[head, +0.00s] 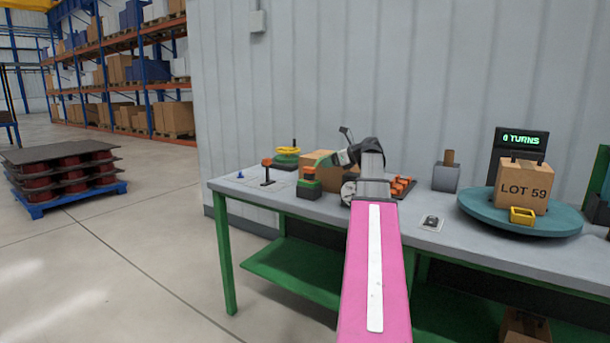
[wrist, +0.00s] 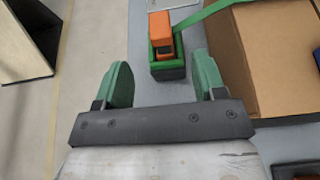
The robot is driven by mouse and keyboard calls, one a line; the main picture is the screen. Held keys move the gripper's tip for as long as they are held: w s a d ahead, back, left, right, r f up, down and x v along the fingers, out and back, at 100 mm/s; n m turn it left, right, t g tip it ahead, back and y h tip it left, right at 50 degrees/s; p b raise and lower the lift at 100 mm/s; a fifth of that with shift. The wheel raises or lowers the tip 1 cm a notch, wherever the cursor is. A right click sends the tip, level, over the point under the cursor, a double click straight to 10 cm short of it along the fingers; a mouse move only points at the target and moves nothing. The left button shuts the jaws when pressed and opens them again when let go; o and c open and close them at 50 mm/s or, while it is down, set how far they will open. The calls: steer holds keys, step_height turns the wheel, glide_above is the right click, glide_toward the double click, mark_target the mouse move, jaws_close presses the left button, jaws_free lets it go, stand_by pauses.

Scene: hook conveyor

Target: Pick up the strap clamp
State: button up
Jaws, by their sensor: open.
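The likely strap clamp is a green block with an orange top piece (head: 308,182), standing on the grey workbench left of my arm. In the wrist view the clamp (wrist: 167,68) shows ahead of my gripper (wrist: 162,62), between the two green fingers in the picture and nearer the right one. My gripper is open and nothing is held in it. In the head view my gripper (head: 344,158) is above the bench, partly hidden by my wrist. How far the fingers are above the clamp is hard to tell.
A cardboard carton (wrist: 280,55) with a green strap (wrist: 212,10) across its corner stands close to the clamp's right. A small orange-topped stand (head: 267,172) is to its left. A turntable (head: 480,207) with a "LOT 59" box (head: 522,187) is at the bench's right.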

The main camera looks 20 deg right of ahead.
mark_target(313, 168)
steer(key=shift+f+x, duration=0.15)
steer(key=shift+x, duration=2.65)
steer(key=shift+f+x, duration=0.15)
steer(key=shift+x, duration=2.65)
steer(key=shift+s, duration=0.2)
steer(key=c, duration=1.1)
